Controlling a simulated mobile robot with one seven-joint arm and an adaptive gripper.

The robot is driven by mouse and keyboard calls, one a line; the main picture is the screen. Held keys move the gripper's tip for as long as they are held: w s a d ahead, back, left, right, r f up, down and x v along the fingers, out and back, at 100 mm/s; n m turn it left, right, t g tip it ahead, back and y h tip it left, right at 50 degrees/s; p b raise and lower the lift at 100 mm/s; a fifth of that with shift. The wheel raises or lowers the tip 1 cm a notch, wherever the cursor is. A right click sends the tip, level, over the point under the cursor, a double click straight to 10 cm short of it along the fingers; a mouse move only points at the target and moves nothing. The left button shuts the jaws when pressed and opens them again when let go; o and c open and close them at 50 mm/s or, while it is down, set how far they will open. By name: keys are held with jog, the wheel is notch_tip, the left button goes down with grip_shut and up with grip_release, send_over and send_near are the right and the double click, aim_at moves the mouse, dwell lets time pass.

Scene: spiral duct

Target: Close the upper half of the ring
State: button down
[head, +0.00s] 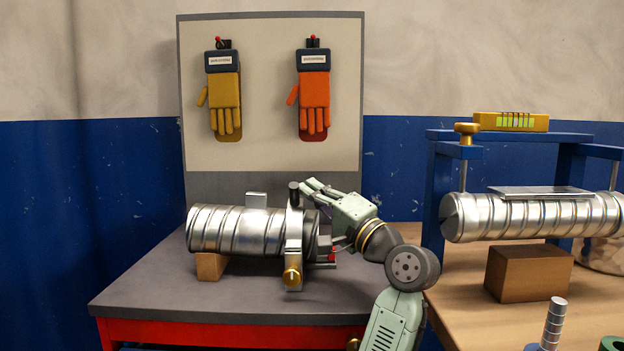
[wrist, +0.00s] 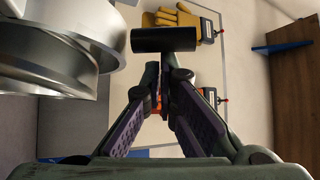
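A silver ring (head: 294,245) stands around the right end of a ribbed spiral duct (head: 235,230) on the grey table. A black handle (head: 294,196) stands at the ring's top, and a brass knob (head: 292,277) is low on its front. I cannot tell how far apart the ring's halves are. My gripper (head: 311,185) is just right of the handle, its fingers pointing left. In the wrist view, the handle (wrist: 165,39) lies across the view at the fingertips (wrist: 163,68). The fingers look open with a narrow gap. Contact with the handle is unclear. Curved silver metal fills the left.
A wooden block (head: 211,266) supports the duct on the grey table (head: 200,300). A board with yellow and orange gloves (head: 313,100) stands behind. At right, a wooden bench holds a blue frame (head: 440,190), another duct (head: 530,218) and a brown block (head: 527,273). The table's front left is clear.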

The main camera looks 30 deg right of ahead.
dwell(0.3)
notch_tip(320, 180, up, 10)
dwell(0.5)
jog(key=shift+s, duration=0.1)
